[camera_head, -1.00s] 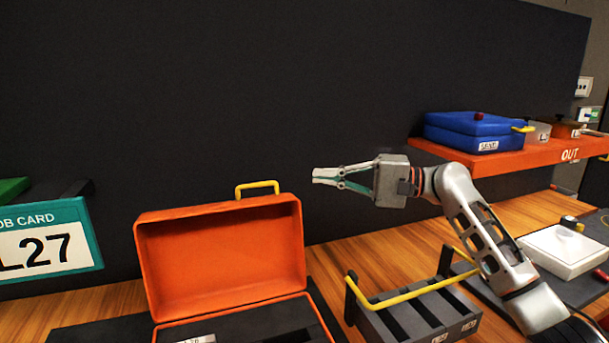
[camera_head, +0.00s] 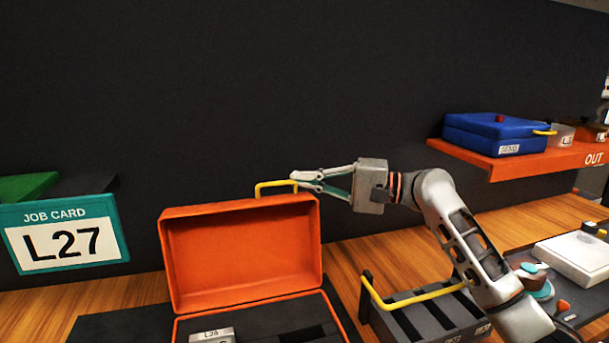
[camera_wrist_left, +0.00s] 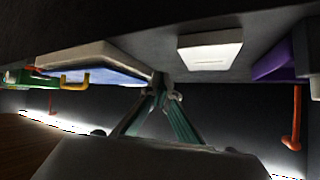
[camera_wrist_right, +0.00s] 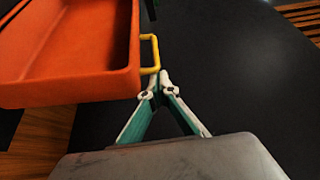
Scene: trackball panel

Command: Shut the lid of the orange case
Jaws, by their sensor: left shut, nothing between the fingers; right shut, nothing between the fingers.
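The orange case (camera_head: 245,254) stands open on the worktop, its lid raised upright with the inside facing me. A yellow handle (camera_head: 275,184) sits on the lid's top edge. In the head view my right gripper (camera_head: 297,179) is shut, its fingertips at the right end of that handle. In the right wrist view the tips of my right gripper (camera_wrist_right: 157,84) are close beside the yellow handle (camera_wrist_right: 151,52) and the orange lid (camera_wrist_right: 75,50); whether they touch I cannot tell. My left gripper (camera_wrist_left: 163,92) is shut and empty, and shows only in its own wrist view.
A job card (camera_head: 65,240) reading L27 stands at the left. A grey slotted tray with a yellow handle (camera_head: 415,294) is right of the case. A blue case (camera_head: 498,132) sits on the orange OUT shelf (camera_head: 545,164). The dark wall behind is bare.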

